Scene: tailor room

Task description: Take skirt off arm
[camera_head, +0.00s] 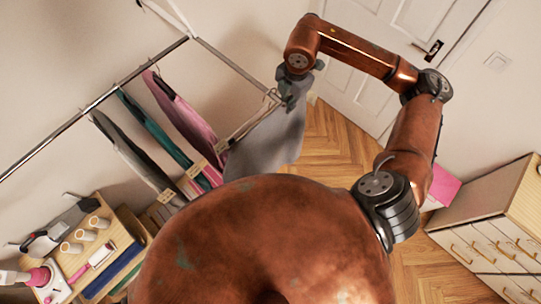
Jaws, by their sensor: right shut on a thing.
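A grey skirt (268,140) hangs from a hanger near the right end of a metal clothes rail. My right gripper (286,100) is at the top of this skirt, by the hanger, and is shut on the hanger or the skirt's top edge; which of the two is hard to tell. The hanger (250,122) shows only in part. My left gripper is not in view.
The rail (110,92) carries a pink garment (184,110), a teal garment (150,124) and a dark grey one (128,150). A wooden table (112,232) with spools stands lower left. A drawer cabinet (490,240) stands right, a white door (385,75) behind.

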